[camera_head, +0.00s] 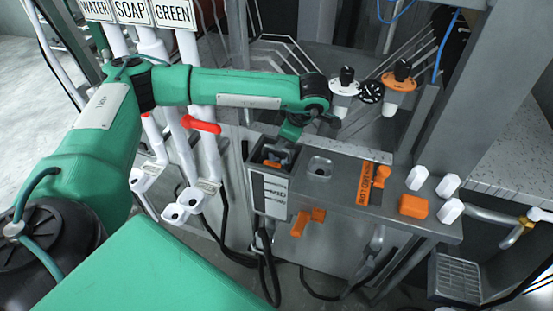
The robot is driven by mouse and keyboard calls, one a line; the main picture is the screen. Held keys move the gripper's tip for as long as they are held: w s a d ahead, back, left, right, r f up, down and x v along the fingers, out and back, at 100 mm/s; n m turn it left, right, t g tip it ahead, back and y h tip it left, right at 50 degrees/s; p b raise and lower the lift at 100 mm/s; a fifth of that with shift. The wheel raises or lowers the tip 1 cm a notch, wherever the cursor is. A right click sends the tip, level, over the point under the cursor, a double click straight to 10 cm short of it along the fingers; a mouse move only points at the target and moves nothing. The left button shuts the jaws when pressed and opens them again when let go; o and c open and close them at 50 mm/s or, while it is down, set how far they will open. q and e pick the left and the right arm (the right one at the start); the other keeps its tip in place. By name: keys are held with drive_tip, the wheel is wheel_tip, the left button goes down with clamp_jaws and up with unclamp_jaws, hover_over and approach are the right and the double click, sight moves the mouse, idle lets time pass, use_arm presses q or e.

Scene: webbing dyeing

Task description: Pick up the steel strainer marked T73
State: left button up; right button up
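My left arm comes in from the left, and its gripper (278,158) points down into the open top of a steel box (253,176) at the near left end of the steel bench. The fingertips are small and dark against the box's inside, so I cannot tell whether they are open or shut, or on anything. I can read no T73 mark, and no strainer can be picked out for certain; the inside of the box is partly hidden by my gripper. My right gripper is not in view.
The steel bench (338,192) has a round recess (320,168), an orange label and valve (380,176), an orange block (413,206) and white blocks (448,185). Orange handles (308,217) stick out in front. White pipes with a red lever (201,124) stand left. A grated steel box (458,278) is lower right.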

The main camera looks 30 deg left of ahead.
use_arm(q)
drive_tip(key=p+x, duration=0.1)
drive_tip(key=x, duration=0.1)
drive_tip(key=p+x, duration=0.2)
drive_tip(key=shift+a+f, duration=0.2)
drive_tip(key=shift+a, duration=0.15)
drive_tip(key=shift+a+f, duration=0.2)
drive_tip(key=shift+f, duration=0.4)
drive_tip(key=c, duration=0.6)
clamp_jaws()
